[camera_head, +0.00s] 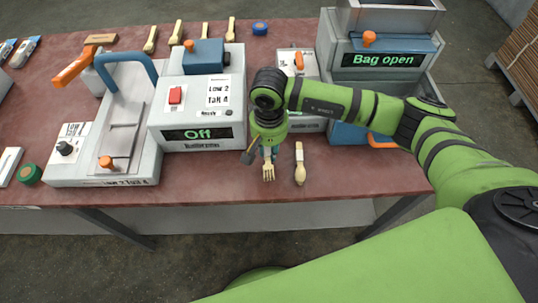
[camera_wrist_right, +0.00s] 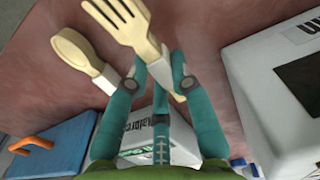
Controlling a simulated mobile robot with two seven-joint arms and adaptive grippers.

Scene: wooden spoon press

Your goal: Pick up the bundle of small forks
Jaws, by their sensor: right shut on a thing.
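A pale wooden fork piece (camera_head: 268,172) hangs with its tines toward the table's front edge; it also shows large in the wrist view (camera_wrist_right: 128,24). I cannot tell how many forks are stacked in it. My right gripper (camera_head: 266,152) points down in front of the "Off" machine and is shut on the fork's handle. In the wrist view, the teal fingers of this gripper (camera_wrist_right: 156,72) close around the handle. A wooden spoon (camera_head: 300,165) lies on the table just right of the fork and apart from it. My left gripper is out of view.
A white machine reading "Off" (camera_head: 200,135) stands behind and left of the gripper. A machine reading "Bag open" (camera_head: 386,60) stands at the back right. A press with a blue handle (camera_head: 124,68) is at left. Several wooden utensils (camera_head: 178,34) lie behind. The red table (camera_head: 215,190) is clear in front.

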